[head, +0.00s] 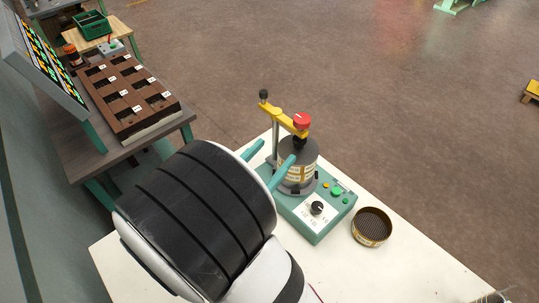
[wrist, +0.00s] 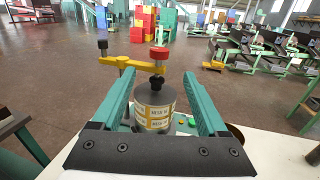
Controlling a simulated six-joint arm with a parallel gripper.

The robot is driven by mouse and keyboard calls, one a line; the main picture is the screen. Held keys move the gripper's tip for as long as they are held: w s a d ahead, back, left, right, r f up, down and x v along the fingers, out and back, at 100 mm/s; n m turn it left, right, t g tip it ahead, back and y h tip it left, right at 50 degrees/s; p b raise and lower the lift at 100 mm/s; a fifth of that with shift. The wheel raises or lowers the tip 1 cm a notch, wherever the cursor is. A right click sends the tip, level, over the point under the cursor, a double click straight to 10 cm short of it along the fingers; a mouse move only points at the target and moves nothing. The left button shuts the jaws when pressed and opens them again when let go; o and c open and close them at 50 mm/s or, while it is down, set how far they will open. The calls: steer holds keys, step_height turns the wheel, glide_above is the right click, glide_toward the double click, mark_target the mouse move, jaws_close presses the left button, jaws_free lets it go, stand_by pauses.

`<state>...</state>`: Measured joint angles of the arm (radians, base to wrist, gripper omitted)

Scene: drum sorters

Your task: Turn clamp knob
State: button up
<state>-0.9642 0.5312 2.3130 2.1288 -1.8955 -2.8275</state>
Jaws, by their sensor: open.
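The red clamp knob (head: 302,119) sits on the end of a yellow clamp arm (head: 280,117), above a grey-lidded stack of sieves (head: 297,172) on a teal machine (head: 318,233). A smaller black knob (head: 263,95) tops the post at the arm's other end. In the wrist view the red knob (wrist: 159,53) shows beyond the fingertips and a little above them, near the middle. My gripper (head: 276,150) is open and empty, with its teal fingers reaching toward the stack. In the wrist view the stack (wrist: 155,107) shows between the fingers. Nothing touches the red knob except its clamp.
The machine stands on a white table (head: 380,275). It has a black dial (head: 317,208) and green buttons (head: 337,191). A round sieve (head: 371,227) lies to its right. A brown compartment tray (head: 128,92) is on another bench at left. Open floor lies beyond.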

steer(key=w+f+m+g+y, duration=0.15)
steer(key=w+m+y, duration=0.55)
steer(key=m, duration=0.7)
steer(key=s+d+m+g+y, duration=0.1)
steer(key=d+m+g+y, duration=0.1)
steer(key=d+m, duration=0.95)
steer(key=n+t+y, duration=0.3)
steer(key=y, duration=0.8)
glide_toward(297, 116)
steer(key=x, duration=0.7)
steer(key=f+x, duration=0.1)
steer(key=x, duration=0.3)
steer(key=shift+w, duration=0.4)
